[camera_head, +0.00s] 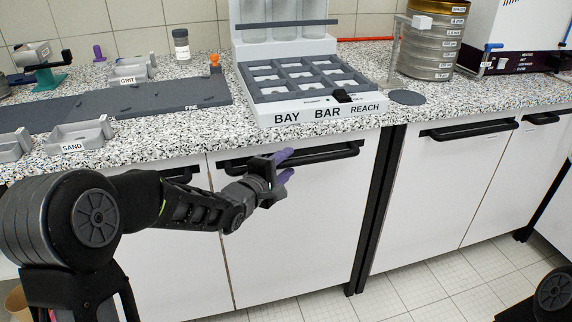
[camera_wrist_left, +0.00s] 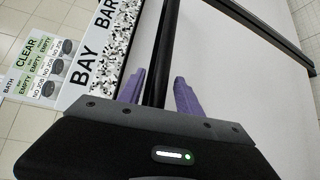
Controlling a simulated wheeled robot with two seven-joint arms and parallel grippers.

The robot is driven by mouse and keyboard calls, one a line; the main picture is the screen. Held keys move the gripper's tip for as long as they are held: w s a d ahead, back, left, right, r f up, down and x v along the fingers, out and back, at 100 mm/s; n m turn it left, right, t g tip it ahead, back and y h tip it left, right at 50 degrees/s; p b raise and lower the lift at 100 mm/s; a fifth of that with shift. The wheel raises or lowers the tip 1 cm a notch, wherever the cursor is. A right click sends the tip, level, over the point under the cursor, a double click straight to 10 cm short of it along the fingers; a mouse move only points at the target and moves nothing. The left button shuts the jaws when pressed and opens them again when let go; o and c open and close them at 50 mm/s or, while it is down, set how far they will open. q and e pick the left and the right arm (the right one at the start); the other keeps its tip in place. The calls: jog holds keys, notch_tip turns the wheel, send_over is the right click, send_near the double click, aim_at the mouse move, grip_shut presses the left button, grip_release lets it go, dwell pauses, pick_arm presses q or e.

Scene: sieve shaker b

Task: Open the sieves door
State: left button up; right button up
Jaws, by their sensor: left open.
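A white cabinet door (camera_head: 300,230) with a long black bar handle (camera_head: 330,153) along its top is below the counter, under the BAY BAR REACH unit. It looks shut. My left gripper (camera_head: 287,165) is at this handle, with its purple fingers open. In the left wrist view the black handle (camera_wrist_left: 163,50) runs between the two open fingers (camera_wrist_left: 160,88), and the white door face (camera_wrist_left: 225,70) lies to its right. I cannot tell whether the fingers touch the bar. No label naming the sieves shows on the door. My right gripper is not in view.
The speckled counter (camera_head: 210,133) overhangs the doors. It holds the BAY BAR REACH unit (camera_head: 315,112), a stack of sieves (camera_head: 432,45), a SAND tray (camera_head: 80,137) and a dark mat (camera_head: 120,102). Another white door (camera_head: 430,200) stands right of a black post (camera_head: 378,210). The tiled floor (camera_head: 420,290) in front is clear.

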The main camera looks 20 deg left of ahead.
pick_arm(q)
jog(key=shift+w, duration=0.15)
jog(key=shift+c, duration=0.2)
grip_shut()
dwell(1.2)
